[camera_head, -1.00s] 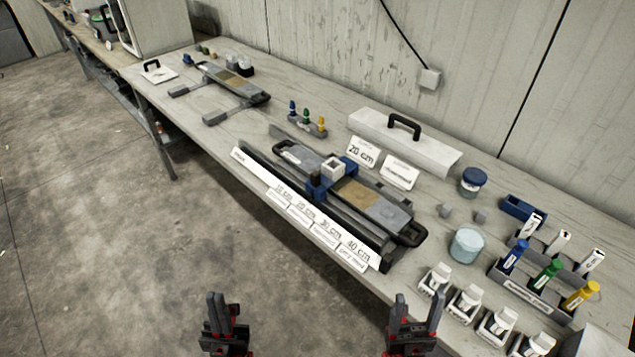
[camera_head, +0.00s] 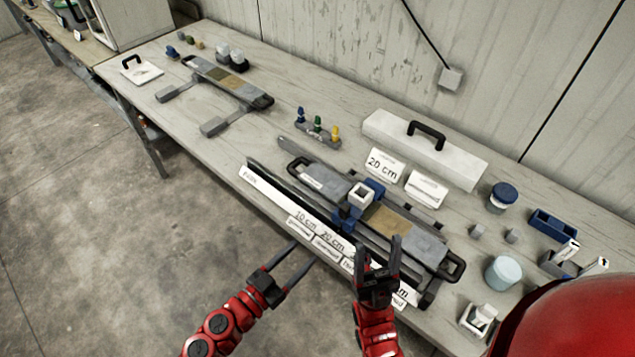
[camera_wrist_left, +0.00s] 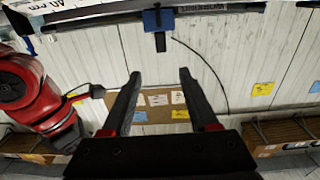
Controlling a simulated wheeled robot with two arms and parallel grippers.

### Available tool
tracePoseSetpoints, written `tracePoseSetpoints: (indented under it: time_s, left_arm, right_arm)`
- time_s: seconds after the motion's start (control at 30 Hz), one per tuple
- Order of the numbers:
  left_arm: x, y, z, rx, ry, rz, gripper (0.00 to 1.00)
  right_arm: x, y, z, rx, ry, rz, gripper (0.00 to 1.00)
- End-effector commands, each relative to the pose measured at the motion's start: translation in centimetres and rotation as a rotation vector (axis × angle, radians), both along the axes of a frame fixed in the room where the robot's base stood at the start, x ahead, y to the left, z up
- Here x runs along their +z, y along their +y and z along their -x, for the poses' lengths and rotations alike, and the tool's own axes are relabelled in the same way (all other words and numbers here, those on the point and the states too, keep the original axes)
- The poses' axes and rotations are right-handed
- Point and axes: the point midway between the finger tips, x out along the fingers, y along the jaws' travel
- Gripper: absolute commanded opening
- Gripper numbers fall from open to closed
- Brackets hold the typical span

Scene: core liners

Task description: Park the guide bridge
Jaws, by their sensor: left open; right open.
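The guide bridge (camera_head: 347,217), blue with a white square block (camera_head: 361,195) on top, straddles the dark-railed tray (camera_head: 320,179) on the bench. The label strip (camera_head: 270,197) along the front edge reads "PARK" at its left end, then "10 cm" and "20 cm". My left gripper (camera_head: 303,253) is open and empty in front of the strip, apart from the bridge. In the left wrist view, the blue bridge (camera_wrist_left: 158,19) is at the top, beyond the open fingers (camera_wrist_left: 160,76). My right gripper (camera_head: 379,246) is open, overlapping the strip's right part in the head view; contact is unclear.
A white case (camera_head: 424,150) and a "20 cm" card (camera_head: 382,165) stand behind the tray. A second tray (camera_head: 228,81) lies further left. Jars (camera_head: 503,272) and a blue bin (camera_head: 552,226) are at right. My red arm hides the right corner.

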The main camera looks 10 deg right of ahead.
Motion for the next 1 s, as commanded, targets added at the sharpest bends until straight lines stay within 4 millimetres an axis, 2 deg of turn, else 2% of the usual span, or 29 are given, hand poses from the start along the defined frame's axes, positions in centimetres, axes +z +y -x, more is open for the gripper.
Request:
tracePoseSetpoints:
  time_s: [0.17, 0.4, 0.7, 0.8, 1.0]
  left_arm:
    - [0.2, -0.6, -1.0, 0.015, 0.014, -0.008, 0.60]
    - [0.5, -4.6, -4.0, 0.013, 0.014, -0.002, 0.60]
    - [0.2, -10.0, -8.3, 0.015, 0.014, -0.003, 0.60]
    - [0.1, -11.5, -9.3, 0.013, 0.015, -0.003, 0.60]
    - [0.0, -13.2, -10.7, 0.014, 0.014, -0.005, 0.60]
  right_arm:
    - [0.5, 0.0, 0.0, 0.000, 0.001, 0.000, 0.62]
    - [1.9, 0.0, 0.0, 0.000, 0.001, 0.000, 0.62]
    - [2.4, 0.0, 0.0, 0.000, 0.001, 0.000, 0.62]
    - [2.4, 0.0, 0.0, 0.000, 0.001, 0.000, 0.62]
    - [2.3, 0.0, 0.0, 0.000, 0.001, 0.000, 0.62]
